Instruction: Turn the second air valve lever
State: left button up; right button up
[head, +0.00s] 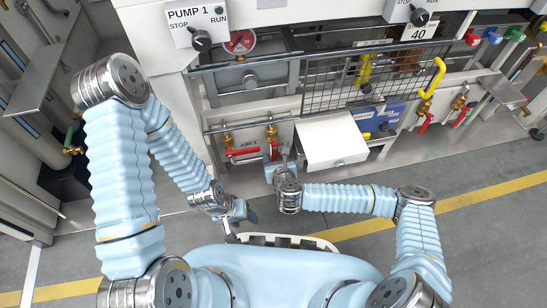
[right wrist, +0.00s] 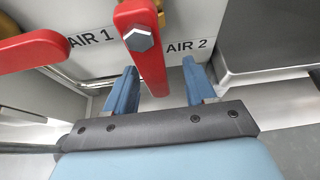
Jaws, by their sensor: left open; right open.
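The second air valve lever (right wrist: 141,42) is red with a hex nut and hangs down beside the AIR 2 label in the right wrist view. In the head view this lever (head: 274,150) is partly hidden by my right gripper (head: 283,160). My right gripper (right wrist: 159,66) is open, with one blue finger on each side of the lever's lower part; I cannot tell whether they touch it. The first air lever (right wrist: 32,51) is red and lies roughly horizontal by AIR 1. My left gripper (head: 240,218) is open and empty, low in front of the bench.
A wire mesh guard (head: 345,80) and a yellow handle (head: 433,78) are farther right. The grey floor in front is open.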

jog(key=shift+s+r, duration=0.1)
jog(key=shift+s, duration=0.05)
jog(key=shift+p+v, duration=0.65)
jog(key=shift+v, duration=0.2)
jog(key=p+v, duration=0.2)
jog(key=v, duration=0.1)
jog(key=shift+r, duration=0.1)
jog(key=p+v, duration=0.1)
jog(key=v, duration=0.2)
dwell(0.5)
